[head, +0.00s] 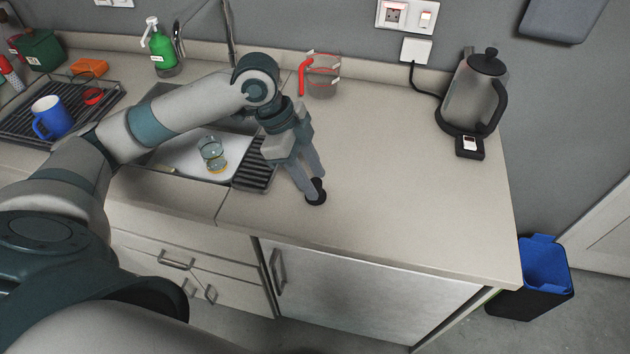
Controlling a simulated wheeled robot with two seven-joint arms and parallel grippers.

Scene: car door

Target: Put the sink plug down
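The sink plug (317,199) is a small black disc at the counter (400,200), to the right of the sink (180,160). My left gripper (315,187) points down at it, with its two fingertips at either side of the plug's upper part. The fingers look closed on the plug and hide part of it. The plug is at or very near the counter surface; I cannot tell if it touches. My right gripper is not in view.
A glass (211,154) stands in the sink area. A measuring jug (322,76) with a red handle stands behind my gripper. A kettle (474,95) is at the back right. A blue mug (51,116) is on the left drainer. The counter right of the plug is clear.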

